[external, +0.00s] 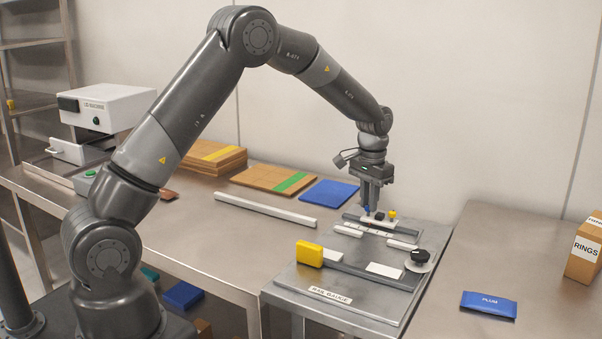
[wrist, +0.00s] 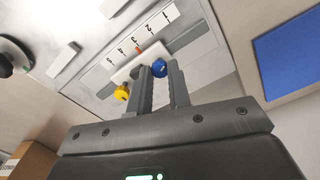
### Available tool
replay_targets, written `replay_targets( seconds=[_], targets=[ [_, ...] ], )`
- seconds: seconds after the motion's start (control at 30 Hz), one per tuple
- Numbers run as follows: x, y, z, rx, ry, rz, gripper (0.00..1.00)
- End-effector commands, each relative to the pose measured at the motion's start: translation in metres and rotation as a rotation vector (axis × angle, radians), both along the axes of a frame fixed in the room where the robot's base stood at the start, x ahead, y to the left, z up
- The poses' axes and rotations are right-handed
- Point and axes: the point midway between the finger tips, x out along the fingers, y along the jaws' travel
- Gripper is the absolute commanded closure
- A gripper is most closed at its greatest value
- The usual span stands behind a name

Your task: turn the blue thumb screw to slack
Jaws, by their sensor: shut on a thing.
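The blue thumb screw (wrist: 159,68) sits on a pale sliding block (wrist: 123,74) of the gauge in the wrist view. My gripper (wrist: 159,66) points down with one finger on each side of the blue screw and is shut on it. In the external view my gripper (external: 371,208) is over the block, with the blue screw (external: 366,209) at its fingertips. A yellow knob (wrist: 121,93) and a dark knob, partly hidden by a finger, stand on the same block. A numbered scale (wrist: 128,45) lies beside it, with a small orange-red mark near the 3.
The gauge plate (external: 330,305) also carries a yellow block (external: 309,253) and a black round knob (external: 420,256). A blue PLUM packet (external: 489,304) and a RINGS box (external: 586,250) lie to the right. A blue sheet (external: 329,192) lies behind, left of my gripper.

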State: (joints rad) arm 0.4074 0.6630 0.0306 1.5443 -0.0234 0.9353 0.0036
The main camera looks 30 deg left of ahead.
Motion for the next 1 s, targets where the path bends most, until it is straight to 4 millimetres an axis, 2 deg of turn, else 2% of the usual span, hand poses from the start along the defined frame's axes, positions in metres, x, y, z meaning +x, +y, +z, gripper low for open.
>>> replay_targets(
  seconds=[0.7,1.0],
  targets=[
    [0.0016,0.0001,0.0014,-0.002,-0.004,0.675,1.00],
    [0.0017,0.0003,0.0015,-0.003,-0.005,0.895,1.00]
  ],
)
